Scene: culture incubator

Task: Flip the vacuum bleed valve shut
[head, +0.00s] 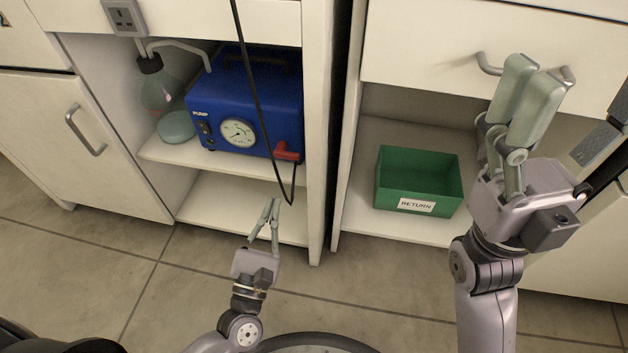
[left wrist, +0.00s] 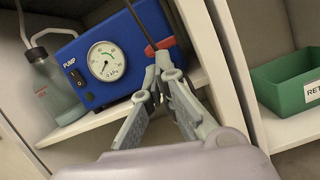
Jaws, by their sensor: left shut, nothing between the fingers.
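The red bleed valve handle (head: 288,151) is at the lower right front of the blue pump (head: 228,92), which has a round gauge (head: 238,133) and stands on the cabinet shelf. The handle lies roughly sideways. My left gripper (head: 271,202) is shut and empty, below the handle and in front of the shelf. In the left wrist view its fingertips (left wrist: 163,62) appear just under the red handle (left wrist: 162,46) and partly cover it; I cannot tell whether they touch. My right gripper (head: 528,95) is raised in front of the right drawer, away from the pump; its finger opening is unclear.
A black cable (head: 253,85) hangs down across the pump and past the handle. A glass bottle (head: 158,88) with tubing stands left of the pump. A green RETURN bin (head: 420,180) sits in the right cabinet. A cabinet upright (head: 319,130) separates the two bays.

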